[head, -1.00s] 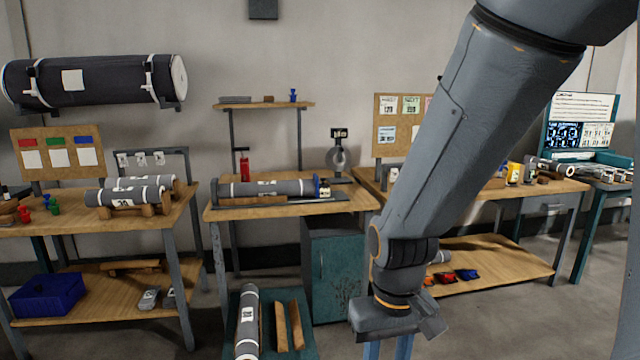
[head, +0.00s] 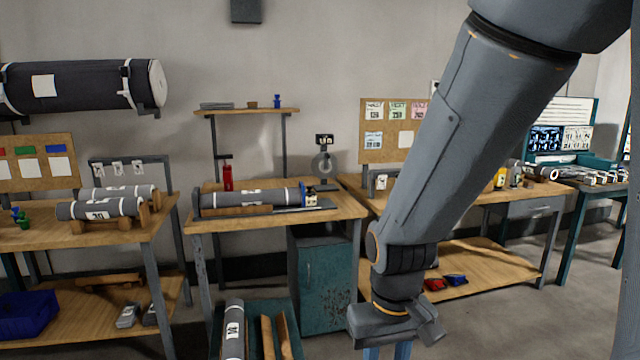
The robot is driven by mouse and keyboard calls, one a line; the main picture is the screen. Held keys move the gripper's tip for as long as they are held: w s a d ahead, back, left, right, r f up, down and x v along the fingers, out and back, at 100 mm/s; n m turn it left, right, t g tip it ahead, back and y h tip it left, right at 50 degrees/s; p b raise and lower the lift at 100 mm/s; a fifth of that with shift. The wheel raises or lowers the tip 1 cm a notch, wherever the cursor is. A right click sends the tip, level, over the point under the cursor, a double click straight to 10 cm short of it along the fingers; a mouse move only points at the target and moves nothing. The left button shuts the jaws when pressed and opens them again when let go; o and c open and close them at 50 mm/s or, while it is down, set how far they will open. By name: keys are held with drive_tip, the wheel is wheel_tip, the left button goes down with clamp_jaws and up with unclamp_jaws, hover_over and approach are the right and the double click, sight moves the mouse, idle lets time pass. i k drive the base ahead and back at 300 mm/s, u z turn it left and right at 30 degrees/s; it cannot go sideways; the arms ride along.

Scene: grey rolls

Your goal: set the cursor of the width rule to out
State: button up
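On the middle bench, a dark grey roll (head: 270,197) with white bands lies along the top. At its right end is a small blue and cream block (head: 311,198) on a flat dark grey strip (head: 322,208); these look like the cursor and the width rule, but no markings can be read. My gripper (head: 396,328) hangs down at lower centre right, in front of the benches and well apart from the strip.
The middle bench (head: 350,211) has a red extinguisher-like object (head: 227,174) at its back and a teal cabinet (head: 325,285) below. A teal floor bin (head: 285,315) holds a roll and wooden pieces. Other benches stand left and right. Grey floor shows at lower right.

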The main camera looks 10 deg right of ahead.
sight(309, 197)
drive_tip(key=z, duration=0.55)
drive_tip(key=i, duration=3.3)
drive_tip(key=u, duration=0.55)
